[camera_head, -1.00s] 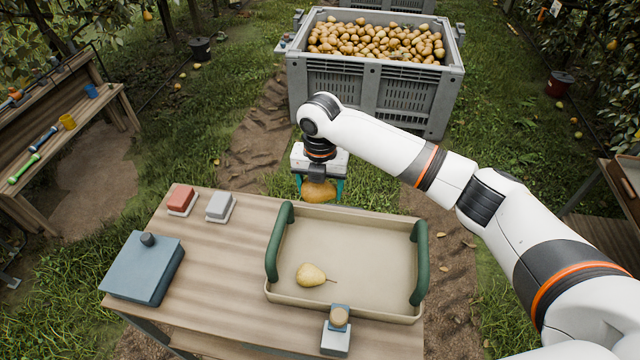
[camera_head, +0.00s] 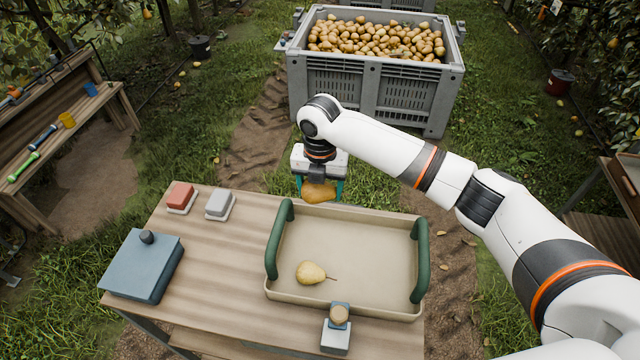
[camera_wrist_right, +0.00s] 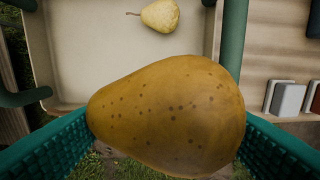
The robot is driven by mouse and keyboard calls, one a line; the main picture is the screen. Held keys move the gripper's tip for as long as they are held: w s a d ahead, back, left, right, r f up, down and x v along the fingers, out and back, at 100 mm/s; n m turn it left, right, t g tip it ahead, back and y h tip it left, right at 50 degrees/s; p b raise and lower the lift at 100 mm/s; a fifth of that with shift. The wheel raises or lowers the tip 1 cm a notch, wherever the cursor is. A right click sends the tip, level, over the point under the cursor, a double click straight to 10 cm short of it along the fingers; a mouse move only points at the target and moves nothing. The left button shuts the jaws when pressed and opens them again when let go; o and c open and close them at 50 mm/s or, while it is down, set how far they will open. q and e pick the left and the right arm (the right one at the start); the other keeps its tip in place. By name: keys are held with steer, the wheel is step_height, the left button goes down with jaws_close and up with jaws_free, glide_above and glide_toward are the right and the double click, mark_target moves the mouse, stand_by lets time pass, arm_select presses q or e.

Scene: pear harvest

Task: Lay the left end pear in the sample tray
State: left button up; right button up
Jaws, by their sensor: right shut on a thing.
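My right gripper (camera_head: 319,190) is shut on a brownish-yellow pear (camera_head: 319,194), held just beyond the far rim of the sample tray. In the right wrist view the held pear (camera_wrist_right: 170,115) is large and speckled, between the two teal fingers. The beige sample tray (camera_head: 380,250) with green handles stands on the wooden table. A paler yellow pear (camera_head: 311,273) lies inside the tray, towards its near left; it also shows in the right wrist view (camera_wrist_right: 161,15). My left gripper is not in view.
A blue box with a dark knob (camera_head: 145,268), a red block (camera_head: 180,197) and a grey block (camera_head: 219,204) sit on the table left of the tray. A small stand (camera_head: 337,335) is at the tray's near edge. A grey crate full of pears (camera_head: 375,85) stands behind.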

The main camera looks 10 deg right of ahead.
steer(key=b, duration=0.4)
glide_toward(320, 238)
steer(key=shift+f+b, duration=0.8)
steer(key=shift+b, duration=0.25)
stand_by(0.7)
steer(key=shift+f+b, duration=1.55)
steer(key=shift+f, duration=0.95)
stand_by(1.4)
steer(key=o, duration=1.1)
steer(key=shift+o, duration=0.2)
steer(key=shift+r, duration=0.1)
